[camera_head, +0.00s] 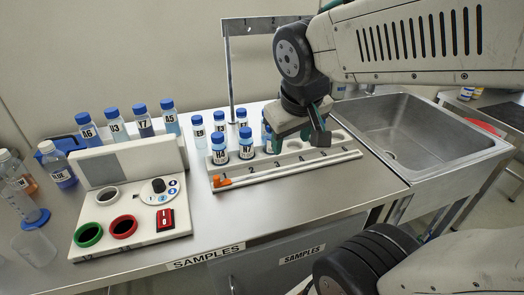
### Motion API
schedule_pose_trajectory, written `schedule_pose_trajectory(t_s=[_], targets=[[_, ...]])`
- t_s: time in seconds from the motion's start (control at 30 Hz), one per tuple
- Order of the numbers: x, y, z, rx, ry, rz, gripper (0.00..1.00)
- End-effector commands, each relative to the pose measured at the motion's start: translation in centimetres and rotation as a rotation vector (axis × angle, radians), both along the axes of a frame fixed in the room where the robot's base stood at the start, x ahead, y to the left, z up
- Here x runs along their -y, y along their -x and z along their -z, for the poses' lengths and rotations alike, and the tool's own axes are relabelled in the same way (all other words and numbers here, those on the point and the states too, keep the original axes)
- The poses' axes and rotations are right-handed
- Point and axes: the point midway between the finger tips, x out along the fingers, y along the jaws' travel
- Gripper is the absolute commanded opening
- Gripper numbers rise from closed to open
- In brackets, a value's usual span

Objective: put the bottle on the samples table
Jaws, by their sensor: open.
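The samples table (345,195) is a steel bench with "SAMPLES" labels on its front. Several blue-capped bottles stand on it, and which one the task means cannot be told. Small ones, such as the N7 bottle (246,145), stand upright at the left of a white numbered rack (290,172). Larger ones, such as the A5 bottle (171,120), stand at the back left. A bottle labelled BLUE (58,166) is at the far left. My gripper (303,128) is open over the rack's right half. It partly hides a blue-capped bottle beside it; no bottle shows between its fingers.
A white control panel (90,250) with green and red rings and a red switch stands left of the rack. A metal frame (229,75) rises behind the rack. A steel sink (410,130) lies right. Bare steel is free before the rack.

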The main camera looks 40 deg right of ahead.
Motion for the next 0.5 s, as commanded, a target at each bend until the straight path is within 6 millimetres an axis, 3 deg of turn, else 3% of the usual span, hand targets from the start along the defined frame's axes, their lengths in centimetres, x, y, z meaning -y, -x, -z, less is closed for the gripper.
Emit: schedule_pose_trajectory(t_s=[0.03,0.1,0.2,0.5], targets=[[-2.0,2.0,-0.1,-0.052,-0.046,-0.029,0.52],[-4.0,4.4,-0.1,-0.123,-0.101,-0.064,0.52],[-5.7,6.7,-0.1,-0.19,-0.151,-0.099,0.52],[-6.2,7.6,-0.1,-0.221,-0.173,-0.112,0.52]])
